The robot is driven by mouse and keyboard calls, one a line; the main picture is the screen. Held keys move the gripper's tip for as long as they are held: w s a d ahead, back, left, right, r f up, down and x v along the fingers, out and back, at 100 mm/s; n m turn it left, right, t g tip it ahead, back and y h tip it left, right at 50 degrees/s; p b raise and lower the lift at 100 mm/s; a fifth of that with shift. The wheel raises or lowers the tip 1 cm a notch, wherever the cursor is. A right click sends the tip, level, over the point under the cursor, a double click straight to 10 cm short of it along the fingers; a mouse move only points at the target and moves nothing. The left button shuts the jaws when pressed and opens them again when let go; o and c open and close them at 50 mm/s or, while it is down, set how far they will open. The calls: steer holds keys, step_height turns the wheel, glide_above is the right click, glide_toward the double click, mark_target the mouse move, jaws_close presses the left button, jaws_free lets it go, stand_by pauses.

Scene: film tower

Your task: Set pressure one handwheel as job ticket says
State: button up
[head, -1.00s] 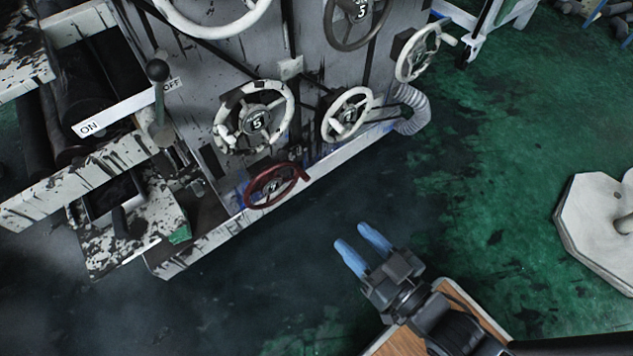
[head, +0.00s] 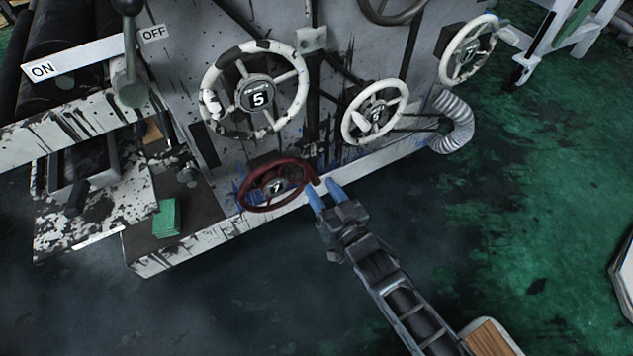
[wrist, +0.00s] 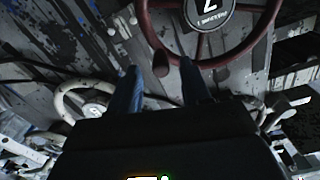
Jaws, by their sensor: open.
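The red handwheel (head: 272,186) sits low on the machine's front. Its dark hub carries a white numeral that looks like a 7. In the wrist view the red handwheel (wrist: 205,45) fills the top, with small upside-down hub text that seems to read PRESSURE 1. My gripper (head: 322,188) is open at the wheel's right rim, its blue fingers pointing at the machine. In the wrist view the wheel's crank knob (wrist: 160,62) shows between the fingertips of my gripper (wrist: 161,75); I cannot tell whether they touch it. No job ticket is recognisable.
A black-and-white handwheel (head: 255,91) marked 5 is above the red one. White handwheels (head: 375,112) and (head: 467,50) are to the right, near a grey corrugated hose (head: 458,122). An ON/OFF lever (head: 130,55) stands at left.

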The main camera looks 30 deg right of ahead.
mark_target(315, 181)
steer(key=shift+w+b, duration=0.45)
steer(key=shift+w, duration=1.35)
steer(key=shift+c, duration=0.4)
jaws_close()
